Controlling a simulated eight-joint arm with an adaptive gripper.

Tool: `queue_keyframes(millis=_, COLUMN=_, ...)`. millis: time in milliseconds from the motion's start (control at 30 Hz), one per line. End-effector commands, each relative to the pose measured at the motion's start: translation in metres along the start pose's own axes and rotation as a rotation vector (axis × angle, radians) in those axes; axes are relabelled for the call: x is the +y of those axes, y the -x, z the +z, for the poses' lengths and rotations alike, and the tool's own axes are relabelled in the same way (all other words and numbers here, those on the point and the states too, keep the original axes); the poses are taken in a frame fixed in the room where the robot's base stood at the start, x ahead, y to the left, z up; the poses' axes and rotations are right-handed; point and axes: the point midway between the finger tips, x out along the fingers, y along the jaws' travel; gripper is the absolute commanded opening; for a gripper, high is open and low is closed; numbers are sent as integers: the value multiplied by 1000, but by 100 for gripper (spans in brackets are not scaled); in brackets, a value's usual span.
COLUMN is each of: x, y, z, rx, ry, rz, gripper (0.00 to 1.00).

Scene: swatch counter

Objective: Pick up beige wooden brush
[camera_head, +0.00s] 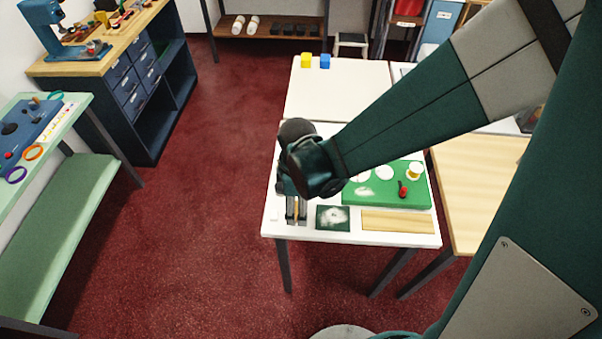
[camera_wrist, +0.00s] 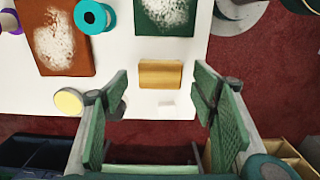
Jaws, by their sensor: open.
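The beige wooden brush (camera_wrist: 160,73) shows in the wrist view as a plain light-wood block lying flat on the white table (camera_wrist: 120,75). Only its top face shows clearly; bristles cannot be made out. My gripper (camera_wrist: 161,92) is open and empty, its two green pads to the left and right of the brush in that view, apart from it. In the head view my gripper (camera_head: 296,218) points down over the table's near left corner, and its wrist and fingers mostly hide the brush there.
A small white block (camera_wrist: 167,107) lies close beside the brush. A dark green swatch with white specks (camera_wrist: 165,15) lies on its other side. A brown swatch (camera_wrist: 60,40), teal ring (camera_wrist: 93,17) and yellow disc (camera_wrist: 68,101) lie leftward. The table edge is close by.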

Motion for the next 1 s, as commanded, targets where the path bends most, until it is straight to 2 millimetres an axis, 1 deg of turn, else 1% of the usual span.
queue_keyframes(millis=33, x=0, y=-6, z=0, rx=0, ry=0, rz=0, gripper=57)
queue_keyframes(millis=200, x=0, y=-20, z=0, rx=0, ry=0, rz=0, gripper=57)
queue_keyframes(millis=333, x=0, y=-26, z=0, rx=0, ry=0, rz=0, gripper=57)
queue_keyframes(millis=967, x=0, y=-28, z=0, rx=0, ry=0, rz=0, gripper=57)
queue_keyframes(millis=1000, x=0, y=-28, z=0, rx=0, ry=0, rz=0, gripper=56)
